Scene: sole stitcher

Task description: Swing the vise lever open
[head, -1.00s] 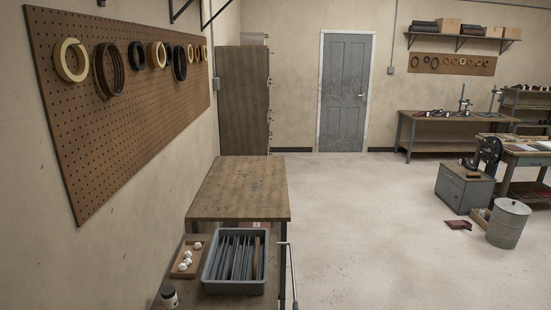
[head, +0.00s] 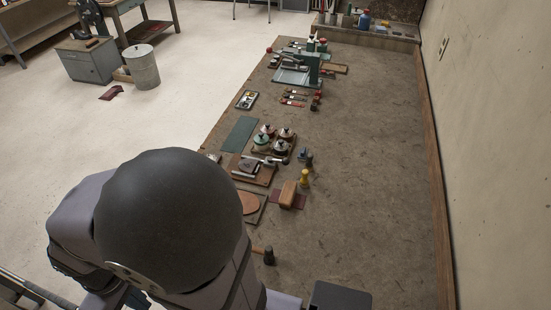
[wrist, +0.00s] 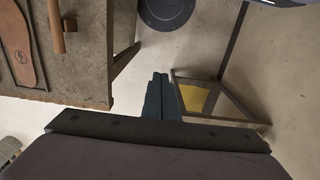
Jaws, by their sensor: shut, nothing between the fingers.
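A green bench device (head: 315,68), which looks like the vise, stands at the far end of the long workbench in the head view. A thin lever with a red ball tip (head: 269,50) reaches left from it; how far it is swung is too small to tell. My gripper (wrist: 159,76) shows in the wrist view, its dark fingers together and empty. It points down past the bench edge over the floor, well away from the vise. In the head view my arm fills the lower left and hides the gripper.
The workbench (head: 375,190) is bare along its right side. Pots (head: 267,135), a yellow-handled tool (head: 304,178), a wooden block (head: 288,192) and a hammer (head: 268,255) line its left side. The wrist view shows a sole template (wrist: 18,55) and a metal-legged frame (wrist: 222,95).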

